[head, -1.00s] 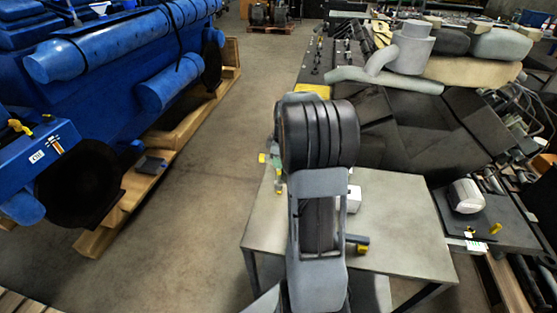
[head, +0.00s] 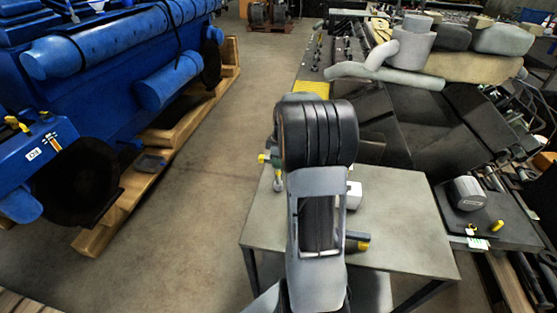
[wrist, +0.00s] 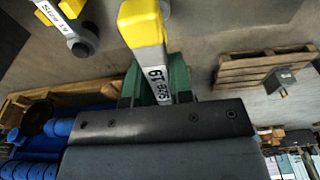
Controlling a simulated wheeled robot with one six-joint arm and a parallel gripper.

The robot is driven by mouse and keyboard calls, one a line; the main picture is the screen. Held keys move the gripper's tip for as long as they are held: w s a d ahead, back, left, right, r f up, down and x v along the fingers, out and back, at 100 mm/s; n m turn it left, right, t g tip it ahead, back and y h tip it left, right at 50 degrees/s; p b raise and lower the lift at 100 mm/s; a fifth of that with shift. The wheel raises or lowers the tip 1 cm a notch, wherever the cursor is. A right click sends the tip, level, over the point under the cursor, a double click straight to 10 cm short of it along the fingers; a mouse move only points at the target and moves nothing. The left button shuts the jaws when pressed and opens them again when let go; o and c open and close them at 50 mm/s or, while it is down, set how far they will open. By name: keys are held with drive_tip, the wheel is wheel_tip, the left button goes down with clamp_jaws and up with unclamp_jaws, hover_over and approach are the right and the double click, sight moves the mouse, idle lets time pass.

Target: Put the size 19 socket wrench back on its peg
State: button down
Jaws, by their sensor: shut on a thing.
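In the wrist view, the size 19 socket wrench (wrist: 143,25) has a yellow end and a pale shank labelled "Size 19". My gripper (wrist: 156,80) has green fingers, shut on the shank, with the yellow end sticking out past them. A second yellow and grey wrench (wrist: 66,22) lies at the upper left, its label hard to read. In the head view my own arm hides most of my gripper. A small yellow end (head: 262,158) shows left of the arm. The peg cannot be made out in either view.
A grey table (head: 400,225) stands under my arm, with a yellow-ended tool (head: 357,241) and a white block (head: 353,194) on it. A blue engine (head: 100,60) on a wooden pallet (head: 95,240) is at left. Bare floor (head: 215,170) lies between. A pallet (wrist: 245,70) shows in the wrist view.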

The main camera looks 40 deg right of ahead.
drive_tip(key=shift+c, duration=1.9)
unclamp_jaws()
drive_tip(key=shift+f, duration=0.1)
drive_tip(key=shift+r+p, duration=3.05)
drive_tip(key=shift+r, duration=1.45)
drive_tip(key=shift+a, duration=0.1)
